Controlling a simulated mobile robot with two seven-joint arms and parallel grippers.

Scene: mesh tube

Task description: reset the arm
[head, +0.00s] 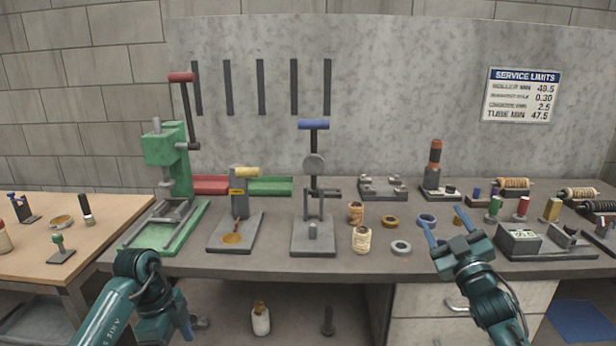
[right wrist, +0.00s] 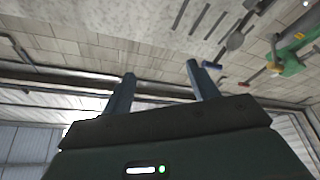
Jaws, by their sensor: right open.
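My right gripper (head: 444,219) is raised at the right of the head view, in front of the bench's front edge. Its two blue fingers point up and stand apart, with nothing between them. The right wrist view also shows these fingers (right wrist: 160,74) spread and empty, with the wall and ceiling behind. My left arm is folded low at the left front of the head view. My left gripper (head: 184,322) hangs below the bench edge, partly hidden by the arm, and its opening cannot be made out.
The grey workbench (head: 280,264) holds a green press (head: 166,150), a blue-handled stand (head: 313,180), several rings, jars and rollers, and a grey gauge block (head: 518,240) at the right. A wooden table (head: 110,210) stands at the left. A bottle (head: 260,320) stands under the bench.

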